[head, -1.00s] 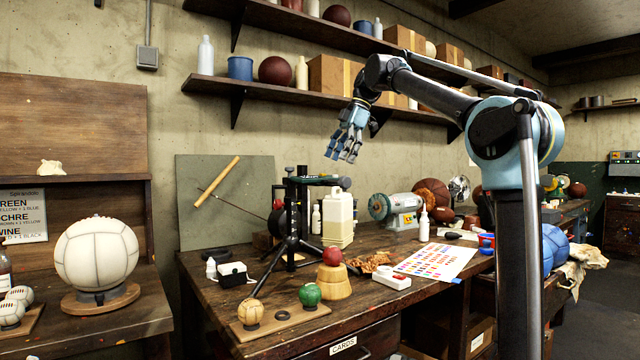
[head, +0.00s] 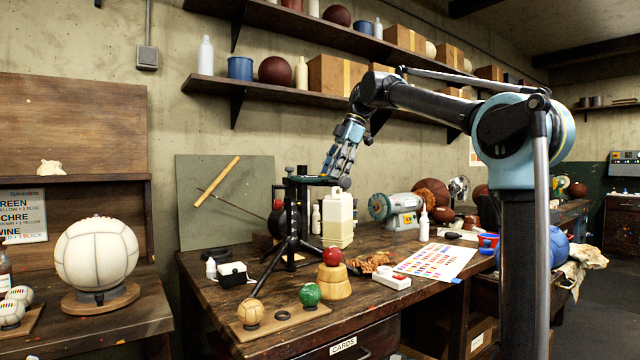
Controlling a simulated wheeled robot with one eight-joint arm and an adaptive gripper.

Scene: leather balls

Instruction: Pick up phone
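My gripper (head: 338,172) points down at the top of a black tripod stand (head: 290,212) on the wooden workbench. Its fingertips are at or just above a flat dark plate-like piece (head: 312,180) on top of the stand, near its right end. I cannot tell whether they touch it. I cannot tell whether this flat piece is the phone; no other thing shows clearly as a phone. The fingers overlap in this view, so their opening is unclear.
A cream jug (head: 338,222) stands right beside the tripod, under my gripper. A bench grinder (head: 396,210), a white bottle (head: 424,224) and a colour chart (head: 436,261) are farther right. A shelf (head: 300,88) hangs above.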

